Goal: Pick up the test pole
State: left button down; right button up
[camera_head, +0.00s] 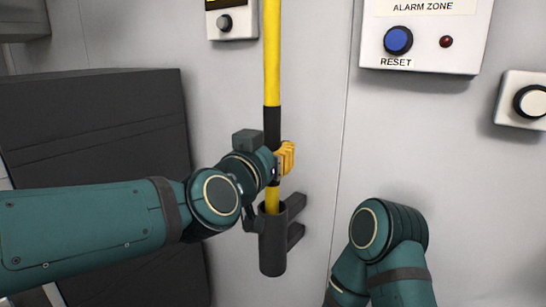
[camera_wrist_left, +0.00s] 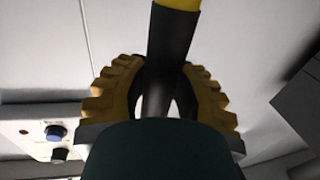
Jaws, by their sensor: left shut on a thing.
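The test pole (camera_head: 271,55) is a yellow rod with a black grip section, standing upright in front of the grey wall. Its lower end goes into a dark tube holder (camera_head: 272,250) fixed to the wall, and its top runs out of the picture. My left gripper (camera_head: 284,160) is shut on the pole at the lower end of the black section, just above the holder. In the left wrist view the yellow ribbed fingers (camera_wrist_left: 160,92) stand on both sides of the pole's black part (camera_wrist_left: 172,45). My right gripper is not in view; only my right arm shows at the lower right.
A white panel marked ALARM ZONE with a blue RESET button (camera_head: 398,40) and a red lamp (camera_head: 446,42) is at the upper right. A box with a white button (camera_head: 532,102) is at the right edge. A small control box (camera_head: 231,22) is left of the pole. A dark panel (camera_head: 95,130) stands at the left.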

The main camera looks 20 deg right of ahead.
aim_at(269, 54)
pick_arm(q)
notch_tip(269, 54, up, 8)
jog(key=p, duration=0.3)
jog(key=shift+f+p, duration=0.2)
jog(key=shift+p, duration=0.1)
notch_tip(269, 54, up, 6)
jog(key=p, duration=0.4)
jog(key=shift+s+r, duration=0.1)
jog(key=shift+r, duration=0.05)
jog(key=shift+r+p, duration=0.9)
jog(key=shift+r, duration=0.1)
